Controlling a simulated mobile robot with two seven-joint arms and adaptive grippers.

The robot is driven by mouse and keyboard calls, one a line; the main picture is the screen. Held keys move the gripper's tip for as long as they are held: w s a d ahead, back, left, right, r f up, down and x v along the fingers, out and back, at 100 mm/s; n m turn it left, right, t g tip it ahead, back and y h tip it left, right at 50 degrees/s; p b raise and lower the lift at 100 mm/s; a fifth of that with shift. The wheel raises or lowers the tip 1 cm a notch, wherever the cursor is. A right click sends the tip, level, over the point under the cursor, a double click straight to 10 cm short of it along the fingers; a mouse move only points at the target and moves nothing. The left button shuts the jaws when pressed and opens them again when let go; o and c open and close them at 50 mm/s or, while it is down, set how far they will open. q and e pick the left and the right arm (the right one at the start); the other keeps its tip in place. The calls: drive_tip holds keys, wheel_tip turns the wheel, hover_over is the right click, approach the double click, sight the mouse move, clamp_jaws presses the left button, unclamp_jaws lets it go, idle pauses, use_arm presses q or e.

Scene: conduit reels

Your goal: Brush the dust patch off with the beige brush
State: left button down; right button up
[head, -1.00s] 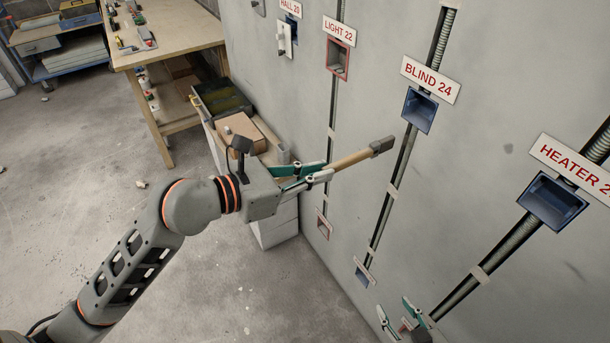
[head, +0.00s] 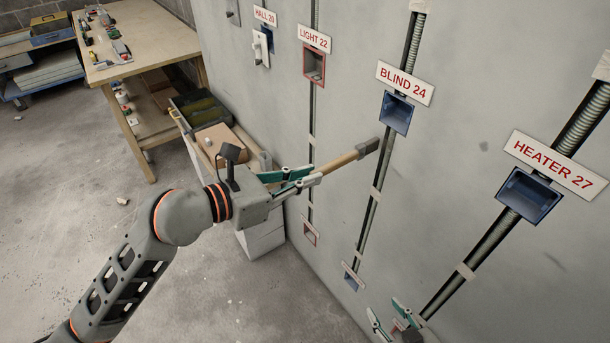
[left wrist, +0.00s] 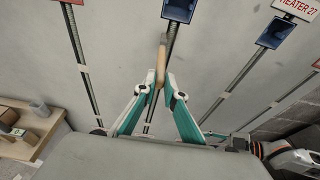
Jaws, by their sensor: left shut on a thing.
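The beige brush (head: 345,160) has a tan handle and a dark grey head. My left gripper (head: 308,178) is shut on the handle's near end, and the brush points right and up toward the grey wall, its head near the conduit below BLIND 24. In the left wrist view the brush (left wrist: 161,65) stands between the two fingertips (left wrist: 160,82). Whether its head touches the wall cannot be told. My right gripper (head: 393,319) is at the bottom edge, fingers apart.
Labelled boxes BLIND 24 (head: 396,113), LIGHT 22 (head: 314,66) and HEATER 27 (head: 528,194) sit on the wall with conduits running down. A wooden workbench (head: 150,55) and a cabinet with a cardboard box (head: 217,140) stand behind my left arm. The floor at left is open.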

use_arm(q)
drive_tip(key=shift+w+d, duration=0.35)
drive_tip(key=shift+d, duration=0.1)
idle(0.4)
drive_tip(key=shift+s, duration=0.1)
